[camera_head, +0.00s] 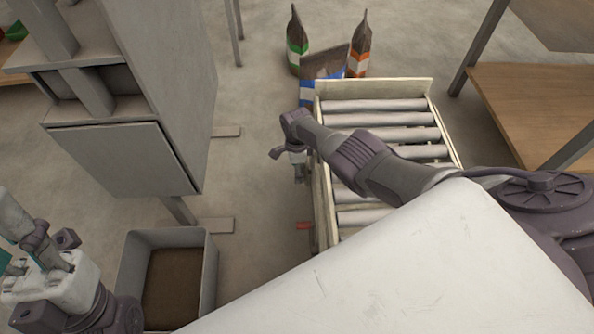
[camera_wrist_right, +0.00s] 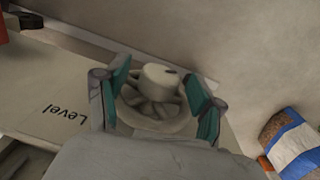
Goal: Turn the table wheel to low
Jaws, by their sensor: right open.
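The table wheel (camera_wrist_right: 153,108) is pale, with spokes and a raised hub that has a dark mark on it. It shows in the right wrist view, between the two green-padded fingers of my right gripper (camera_wrist_right: 160,97). The fingers stand apart on either side of the wheel; I cannot tell if they touch it. The word "Level" is on the pale panel (camera_wrist_right: 35,100) beside it. In the head view my right gripper (camera_head: 299,172) is at the left side of the roller table (camera_head: 380,88), and the wheel cannot be made out. My left gripper (camera_head: 12,258) is at the lower left, partly cut off.
Several bags (camera_head: 298,42) stand behind the roller table. A grey cabinet machine (camera_head: 125,160) stands to the left, with a grey bin (camera_head: 210,270) below it. A wooden table (camera_head: 525,100) is at the right.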

